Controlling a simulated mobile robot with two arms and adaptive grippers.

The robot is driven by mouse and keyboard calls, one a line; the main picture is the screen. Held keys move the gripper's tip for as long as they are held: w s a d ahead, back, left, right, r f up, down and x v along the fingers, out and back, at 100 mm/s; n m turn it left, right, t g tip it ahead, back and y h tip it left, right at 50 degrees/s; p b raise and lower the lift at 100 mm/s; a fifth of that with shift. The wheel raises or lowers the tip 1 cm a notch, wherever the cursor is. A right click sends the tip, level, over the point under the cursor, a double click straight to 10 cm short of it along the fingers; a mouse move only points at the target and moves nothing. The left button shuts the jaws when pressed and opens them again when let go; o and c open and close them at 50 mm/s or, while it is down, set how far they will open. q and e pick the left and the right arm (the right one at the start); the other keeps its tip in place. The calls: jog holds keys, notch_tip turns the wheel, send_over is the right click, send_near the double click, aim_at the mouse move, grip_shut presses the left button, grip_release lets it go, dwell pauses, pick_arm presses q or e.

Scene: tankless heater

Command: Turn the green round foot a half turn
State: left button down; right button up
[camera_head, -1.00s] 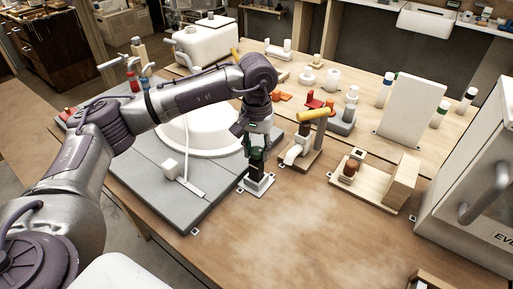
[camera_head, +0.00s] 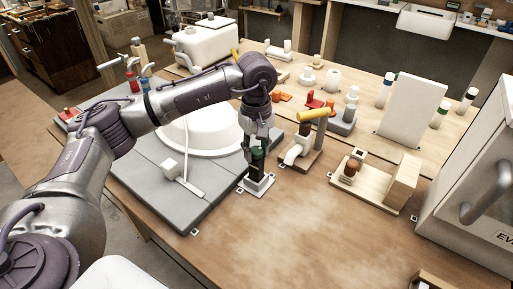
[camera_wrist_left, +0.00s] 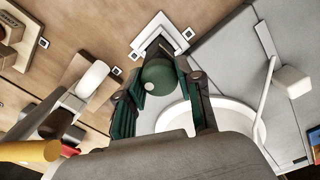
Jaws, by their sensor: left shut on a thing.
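The green round foot (camera_wrist_left: 160,77) shows in the left wrist view as a dark green rounded top with a pale dot on it. It sits on a dark upright post over a white square base plate (camera_head: 257,187). My left gripper (camera_head: 257,153) comes down on it from above in the head view. In the left wrist view its two fingers (camera_wrist_left: 158,72) lie on either side of the foot, shut on it. The fingers hide much of the foot in the head view. My right gripper is not in view.
A grey mat (camera_head: 190,218) with a large white round basin (camera_head: 200,140) lies to the left. A wooden stand with a yellow-handled valve (camera_head: 313,115) stands close on the right. A wooden block fixture (camera_head: 402,183) is further right. The front table is clear.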

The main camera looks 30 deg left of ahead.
aim_at(256, 149)
pick_arm(q)
jog(key=n, duration=0.5)
jog(key=shift+s+f, duration=0.15)
jog(key=c, duration=0.9)
grip_release()
jog(key=shift+r+p, duration=1.45)
jog(key=shift+r, duration=1.15)
